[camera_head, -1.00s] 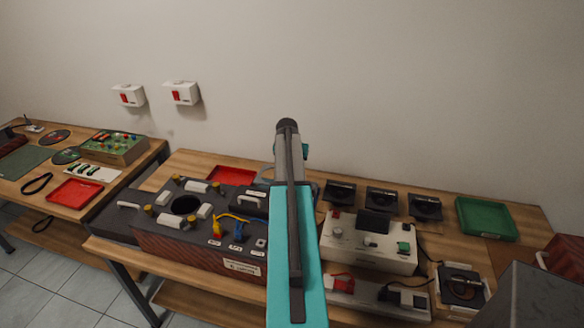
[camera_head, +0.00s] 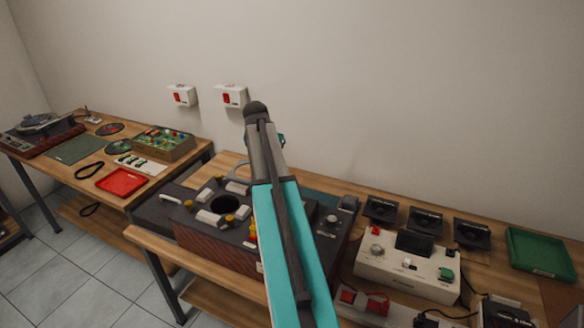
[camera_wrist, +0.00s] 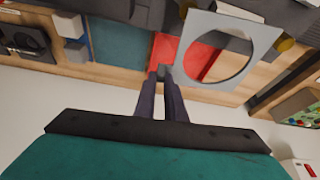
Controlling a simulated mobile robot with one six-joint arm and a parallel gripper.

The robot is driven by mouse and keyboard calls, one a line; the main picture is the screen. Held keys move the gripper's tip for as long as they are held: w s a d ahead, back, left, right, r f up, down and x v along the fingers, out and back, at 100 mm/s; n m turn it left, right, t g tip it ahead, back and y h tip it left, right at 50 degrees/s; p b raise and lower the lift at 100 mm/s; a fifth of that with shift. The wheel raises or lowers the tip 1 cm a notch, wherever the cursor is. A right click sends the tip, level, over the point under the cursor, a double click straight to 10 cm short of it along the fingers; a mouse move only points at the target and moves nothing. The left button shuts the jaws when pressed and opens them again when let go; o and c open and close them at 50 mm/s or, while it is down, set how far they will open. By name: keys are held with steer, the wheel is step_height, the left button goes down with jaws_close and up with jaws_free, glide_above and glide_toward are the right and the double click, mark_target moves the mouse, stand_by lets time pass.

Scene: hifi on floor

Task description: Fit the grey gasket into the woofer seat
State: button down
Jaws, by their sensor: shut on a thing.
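The grey gasket (camera_wrist: 203,18), a flat square plate with a large round hole, is held at one edge by my gripper (camera_wrist: 165,72) in the wrist view. The fingers are shut on it, and a red tray shows through its hole. In the head view my arm hides the fingers; a pale curved edge beside the arm may be the gasket. The woofer seat (camera_head: 224,204) appears as a dark round opening in the top of the large dark cabinet (camera_head: 205,240). White and brass fittings surround it. The gasket is apart from the seat.
A white control unit (camera_head: 406,264) and several black modules stand right of the cabinet. A green tray (camera_head: 540,252) is at the far right. The left table holds a red tray (camera_head: 122,182) and a circuit box (camera_head: 164,143). Two white boxes hang on the wall.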

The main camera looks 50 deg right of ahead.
steer(key=w+a+r+n+t+y, duration=0.1)
steer(key=w+a+n, duration=0.2)
steer(key=a, duration=0.9)
steer(key=w+a+r+n+t+y, duration=0.1)
steer(key=w+a+r+n, duration=0.2)
steer(key=a, duration=1)
steer(key=a+n+y+b, duration=0.1)
steer(key=a+n, duration=0.6)
steer(key=a, duration=1.7)
steer(key=shift+s+r+t+y+b, duration=0.3)
steer(key=shift+s+r+y+b, duration=0.1)
steer(key=shift+s+y, duration=0.1)
